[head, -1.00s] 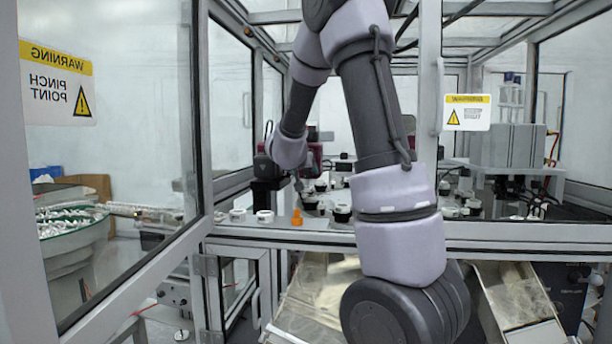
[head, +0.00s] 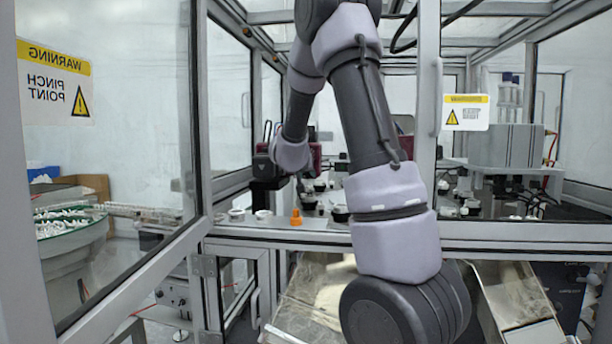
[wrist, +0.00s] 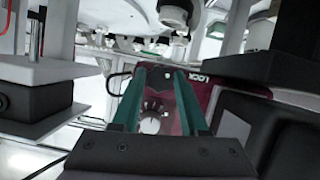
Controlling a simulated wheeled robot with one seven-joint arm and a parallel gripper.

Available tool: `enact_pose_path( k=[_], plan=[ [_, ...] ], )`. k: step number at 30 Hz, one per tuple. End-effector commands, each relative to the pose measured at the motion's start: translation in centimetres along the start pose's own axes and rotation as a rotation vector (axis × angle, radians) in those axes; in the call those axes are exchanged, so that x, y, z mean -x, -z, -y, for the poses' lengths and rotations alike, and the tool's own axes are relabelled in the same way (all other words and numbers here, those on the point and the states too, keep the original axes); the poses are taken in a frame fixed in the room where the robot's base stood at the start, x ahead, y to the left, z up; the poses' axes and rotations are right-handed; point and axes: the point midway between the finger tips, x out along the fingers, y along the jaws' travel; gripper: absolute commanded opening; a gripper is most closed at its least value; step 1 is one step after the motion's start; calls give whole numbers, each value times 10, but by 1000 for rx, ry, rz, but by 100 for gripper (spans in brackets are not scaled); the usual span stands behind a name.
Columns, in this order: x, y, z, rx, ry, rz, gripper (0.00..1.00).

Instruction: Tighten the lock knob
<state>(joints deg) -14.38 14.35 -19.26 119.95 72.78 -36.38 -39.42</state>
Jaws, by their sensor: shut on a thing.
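The lock knob (wrist: 150,122) is a small pale round dial in the wrist view. It is on a dark red panel (wrist: 225,98) with upside-down "LOCK" lettering. My gripper (wrist: 160,74) has two green fingers, one on each side of the knob, and is shut on it. The exact finger contact is hard to see. In the head view, my arm reaches down into the cell, and part of the red housing (head: 316,160) shows behind my wrist. The fingers and knob cannot be made out there.
A dark block on a pale base (wrist: 40,105) stands close on the left in the wrist view; dark housings crowd the right. In the head view, an orange piece (head: 296,218) and white cups (head: 263,214) sit on the front ledge. Cell frame posts (head: 428,110) stand near my arm.

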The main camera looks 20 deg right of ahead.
Motion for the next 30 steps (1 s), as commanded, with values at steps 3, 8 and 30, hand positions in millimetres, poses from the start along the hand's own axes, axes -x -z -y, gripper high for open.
enact_pose_path(
  k=[3,8,30],
  plan=[
    [0,0,-1,-24,10,0,0],
    [0,0,-1,-96,40,-1,0],
    [-1,-2,-6,-710,294,0,0]
  ],
)
